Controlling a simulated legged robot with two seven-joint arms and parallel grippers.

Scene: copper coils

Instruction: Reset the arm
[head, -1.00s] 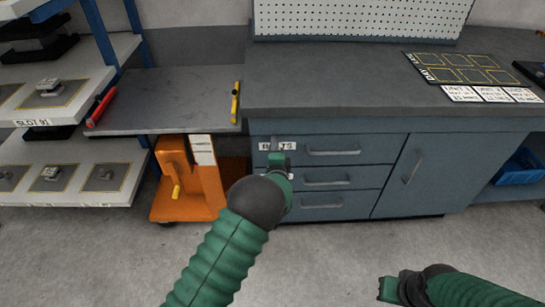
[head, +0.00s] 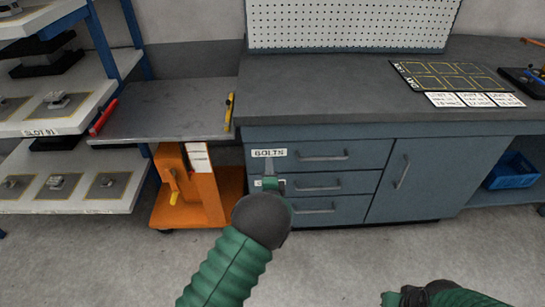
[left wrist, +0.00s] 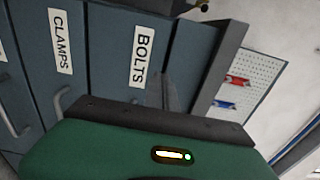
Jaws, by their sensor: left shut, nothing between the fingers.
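My left gripper (head: 269,170) is shut and empty in front of the drawer cabinet, just below the BOLTS label (head: 269,153). In the left wrist view the BOLTS label (left wrist: 141,47) and the CLAMPS label (left wrist: 61,41) show on drawer fronts beyond the gripper. All the drawers (head: 325,155) look closed. My right gripper (head: 392,299) shows only in part at the bottom right of the head view. Its fingers are too small and cut off to tell their state.
A grey workbench top (head: 330,95) with a black outlined mat (head: 450,75) spans the right. An orange cart (head: 205,195) with a grey top (head: 165,105) stands left of the drawers. A shelf rack (head: 100,92) is at far left. A blue bin (head: 510,172) sits at right. Floor in front is clear.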

